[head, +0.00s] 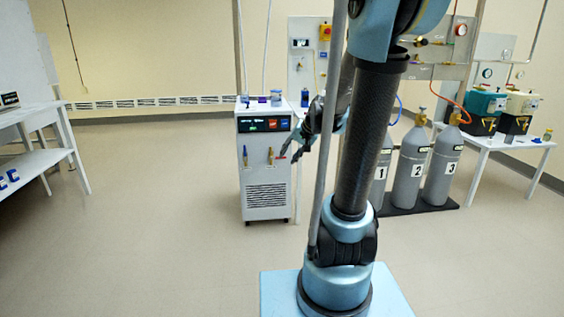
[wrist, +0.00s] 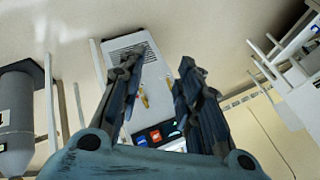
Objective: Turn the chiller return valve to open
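The chiller (head: 267,212) is a white upright cabinet with a dark control panel and a lower vent grille. On its front, a valve with a blue handle (head: 245,156) is at the left and a brass-coloured valve (head: 270,157) is near the middle. I cannot tell which is the return valve. My gripper (head: 291,152) is at the cabinet's right front, near a small red part. In the wrist view the open fingers (wrist: 158,68) frame the chiller (wrist: 104,60), with a yellow-brass handle (wrist: 144,98) between them. The fingers look empty; contact cannot be told.
Grey gas cylinders (head: 411,165) stand on a dark base to the right of the chiller. A white table (head: 495,141) with teal and cream units is farther right. White shelving (head: 40,150) is at the far left. The floor left of the chiller is clear.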

